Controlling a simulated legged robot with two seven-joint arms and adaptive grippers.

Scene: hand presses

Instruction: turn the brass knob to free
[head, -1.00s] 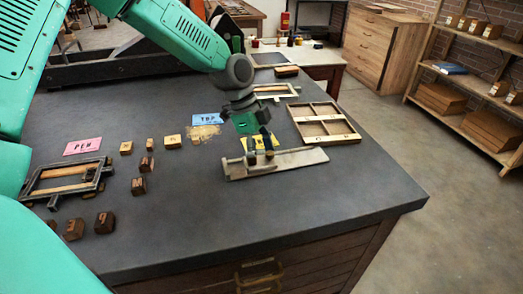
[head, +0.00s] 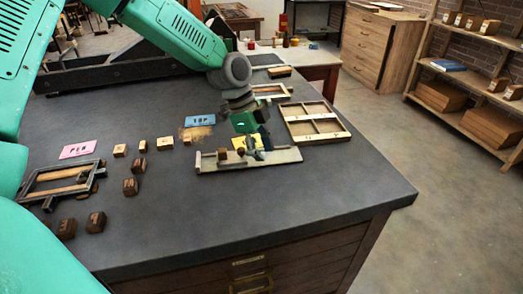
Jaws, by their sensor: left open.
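A pale metal composing stick (head: 282,157) lies on the dark table top (head: 330,175), near the middle. A small dark brown block (head: 223,154) sits in its left part. I cannot pick out the brass knob; it is too small to tell or hidden by my gripper. My left gripper (head: 258,149) points down over the middle of the stick, with its dark fingers open. Its fingertips are close to the stick; I cannot tell whether they touch it. My right gripper is not in view.
Several wooden letter blocks (head: 130,186) stand to the left. A dark metal frame (head: 40,178) lies by a pink card (head: 78,149). A blue card (head: 200,122) lies behind the stick. A wooden divided tray (head: 315,122) is at right. The table's front right is clear.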

